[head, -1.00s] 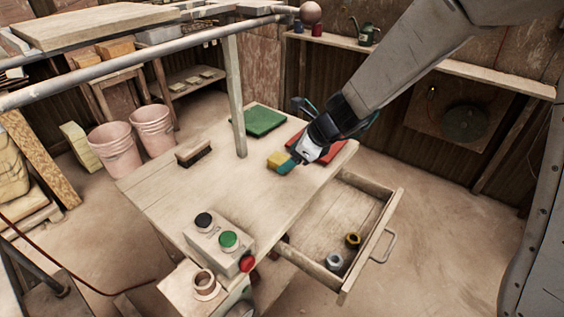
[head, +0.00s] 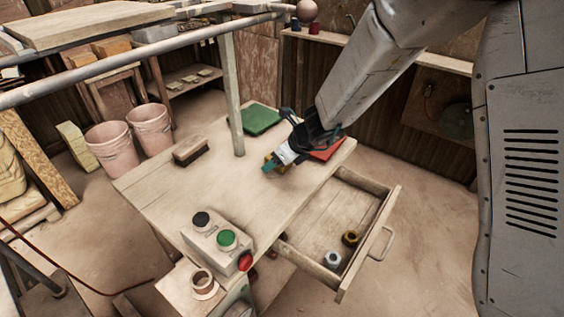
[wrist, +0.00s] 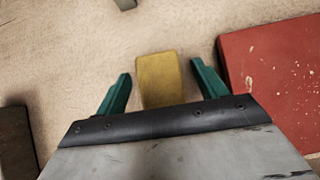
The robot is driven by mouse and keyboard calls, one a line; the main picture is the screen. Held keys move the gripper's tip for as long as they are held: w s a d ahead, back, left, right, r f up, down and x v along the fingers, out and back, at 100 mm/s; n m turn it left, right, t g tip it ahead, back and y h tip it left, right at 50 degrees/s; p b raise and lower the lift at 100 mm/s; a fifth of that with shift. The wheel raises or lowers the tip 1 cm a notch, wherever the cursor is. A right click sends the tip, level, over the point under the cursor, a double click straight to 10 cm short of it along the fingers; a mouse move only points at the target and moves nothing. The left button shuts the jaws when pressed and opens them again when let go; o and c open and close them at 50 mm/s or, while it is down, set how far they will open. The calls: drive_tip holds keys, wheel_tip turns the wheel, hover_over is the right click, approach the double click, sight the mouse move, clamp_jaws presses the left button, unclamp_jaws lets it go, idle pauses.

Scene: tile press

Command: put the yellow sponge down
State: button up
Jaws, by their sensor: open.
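The yellow sponge (wrist: 160,80) lies between the two green fingers of my gripper (wrist: 161,68) in the wrist view, with a gap on each side. It appears to rest on the pale tabletop. In the head view most of the sponge is hidden behind my gripper (head: 270,166), which is low over the far right part of the table (head: 215,190). My gripper is open and holds nothing.
A red panel (wrist: 275,80) lies close to the right finger; a green panel (head: 260,119) lies at the back. A brush (head: 190,151) and a post (head: 232,95) stand left of my gripper. A button box (head: 215,236) is at the front, an open drawer (head: 335,215) at the right.

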drive_tip(key=c, duration=1.1)
drive_tip(key=shift+r, duration=0.1)
